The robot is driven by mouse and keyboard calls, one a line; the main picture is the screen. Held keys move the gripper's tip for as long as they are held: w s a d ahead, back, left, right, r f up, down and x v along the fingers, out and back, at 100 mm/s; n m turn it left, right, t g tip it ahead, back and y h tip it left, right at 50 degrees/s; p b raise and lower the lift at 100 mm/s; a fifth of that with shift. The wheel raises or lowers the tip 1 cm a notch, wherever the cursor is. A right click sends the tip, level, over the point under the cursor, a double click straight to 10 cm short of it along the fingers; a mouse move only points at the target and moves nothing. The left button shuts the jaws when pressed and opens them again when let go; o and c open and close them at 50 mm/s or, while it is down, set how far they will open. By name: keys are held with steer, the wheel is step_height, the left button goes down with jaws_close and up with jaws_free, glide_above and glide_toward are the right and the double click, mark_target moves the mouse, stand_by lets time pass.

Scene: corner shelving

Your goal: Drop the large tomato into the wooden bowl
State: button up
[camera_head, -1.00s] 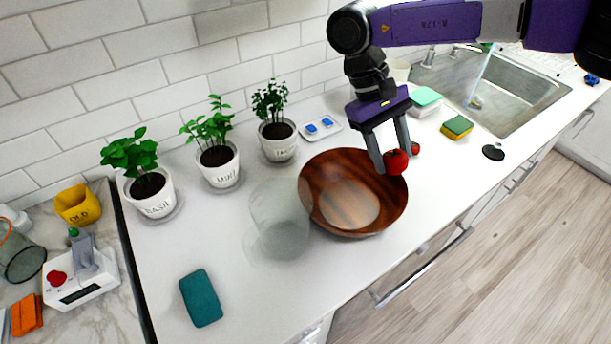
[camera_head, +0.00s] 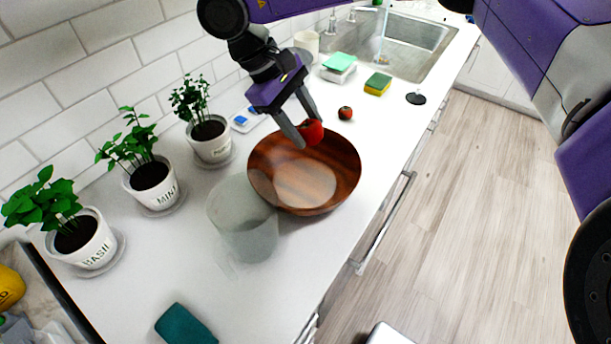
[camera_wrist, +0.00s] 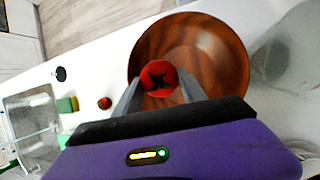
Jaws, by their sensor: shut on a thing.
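The large red tomato (camera_head: 312,131) is between the fingers of my gripper (camera_head: 306,133), which is shut on it. In the head view the tomato overlaps the back part of the wooden bowl (camera_head: 340,172). In the wrist view the tomato (camera_wrist: 158,77) shows its dark green star-shaped top between the fingertips, with the bowl (camera_wrist: 215,50) behind it. The tomato appears held above the bowl's near-wall side; its exact height is hard to tell. The bowl is dark reddish brown and stands upright on the white counter.
A smaller tomato (camera_head: 345,113) lies on the counter beyond the bowl. A clear container (camera_head: 243,215) stands close to the bowl's left. Potted plants (camera_head: 152,180) line the wall. A sponge (camera_head: 378,84) and the sink (camera_head: 405,45) are at the back. A teal block (camera_head: 185,325) lies in front.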

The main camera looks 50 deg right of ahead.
steer(key=shift+f+b, duration=0.3)
steer(key=shift+f, duration=0.5)
steer(key=o, duration=1.5)
steer(key=shift+c, duration=0.2)
steer(key=shift+r, duration=0.15)
steer(key=b+v, duration=0.1)
steer(key=v, duration=0.6)
steer(key=shift+w+r, duration=0.2)
steer(key=shift+r, duration=0.05)
steer(key=shift+s+a, duration=0.1)
steer(key=shift+a, duration=0.05)
